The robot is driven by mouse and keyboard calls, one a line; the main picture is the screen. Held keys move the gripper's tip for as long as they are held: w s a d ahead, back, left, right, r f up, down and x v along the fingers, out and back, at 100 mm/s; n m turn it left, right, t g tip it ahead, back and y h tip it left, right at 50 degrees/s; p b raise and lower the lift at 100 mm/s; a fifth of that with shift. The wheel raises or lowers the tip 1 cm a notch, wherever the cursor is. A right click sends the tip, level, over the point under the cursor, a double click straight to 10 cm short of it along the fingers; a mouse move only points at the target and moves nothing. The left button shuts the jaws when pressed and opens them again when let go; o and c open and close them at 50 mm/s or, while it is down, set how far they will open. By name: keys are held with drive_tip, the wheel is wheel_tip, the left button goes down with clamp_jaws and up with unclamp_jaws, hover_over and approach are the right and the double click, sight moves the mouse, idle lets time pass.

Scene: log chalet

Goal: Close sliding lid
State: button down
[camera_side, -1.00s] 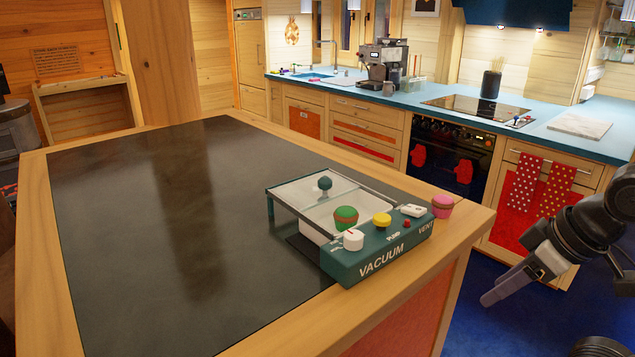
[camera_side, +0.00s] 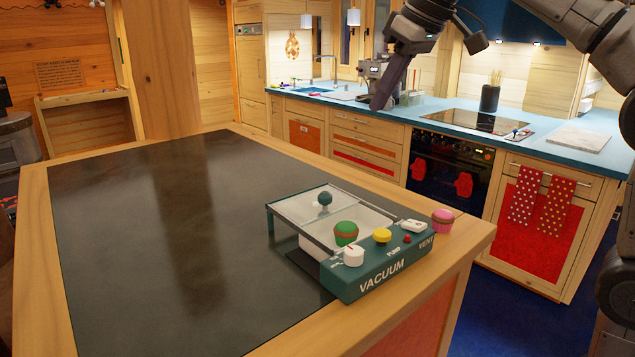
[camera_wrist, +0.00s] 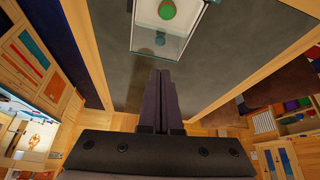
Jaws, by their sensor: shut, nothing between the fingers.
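A teal vacuum box (camera_side: 375,278) with a white tray stands at the right front corner of the island. Its clear sliding lid (camera_side: 300,208) has a dark round knob (camera_side: 325,198) and lies toward the back left.
A pink-topped cupcake (camera_side: 443,217) stands right of the box near the island's edge. The box front carries a white dial (camera_side: 354,255) and a yellow button (camera_side: 382,235). The dark island top (camera_side: 160,230) is clear on the left.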

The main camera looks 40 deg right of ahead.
drive_tip(key=w+a+f, duration=0.1)
drive_tip(key=w+f, duration=0.2)
drive_tip(key=w, duration=0.7)
drive_tip(key=g, duration=0.1)
hover_over(311, 202)
drive_tip(key=s, duration=0.2)
wheel_tip(311, 202, down, 6)
drive_tip(key=x, duration=1)
drive_tip(key=shift+w+f, duration=0.1)
drive_tip(key=shift+f, duration=0.25)
drive_tip(key=shift+s+d+r, duration=0.1)
drive_tip(key=shift+s+d, duration=0.05)
drive_tip(key=shift+s, duration=0.75)
drive_tip(key=shift+s+d+f, duration=0.1)
drive_tip(key=shift+s+f, duration=0.05)
drive_tip(key=shift+s, duration=0.4)
drive_tip(key=shift+s+d+f, duration=0.1)
drive_tip(key=shift+s, duration=0.4)
drive_tip(key=s, duration=1)
drive_tip(key=shift+s+a, duration=0.15)
drive_tip(key=shift+s, duration=0.05)
